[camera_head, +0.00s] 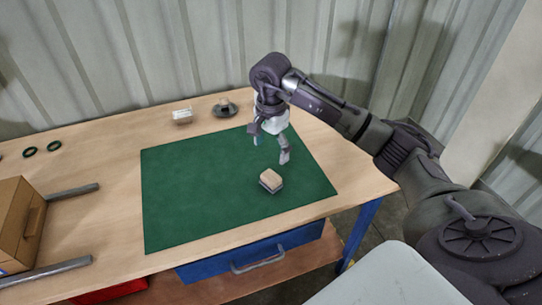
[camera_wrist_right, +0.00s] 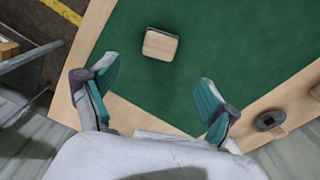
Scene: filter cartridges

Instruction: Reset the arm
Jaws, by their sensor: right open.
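My right arm reaches in from the right of the head view. Its gripper (camera_head: 270,147) hangs over the back right part of the green mat (camera_head: 190,190). The gripper is open and empty, and its two teal-padded fingers stand wide apart in the wrist view (camera_wrist_right: 158,100). A small tan-topped block with a dark lower part (camera_head: 270,181) sits on the mat in front of the gripper, apart from it. The block also shows in the wrist view (camera_wrist_right: 160,44), beyond the fingertips. My left gripper is not in view.
A dark round piece (camera_head: 225,109) and a small pale block (camera_head: 182,116) stand behind the mat. Dark rings (camera_head: 42,149) lie at the left. A brown box (camera_head: 20,225) sits between metal bars at the left edge. A corrugated wall (camera_head: 180,50) closes the back.

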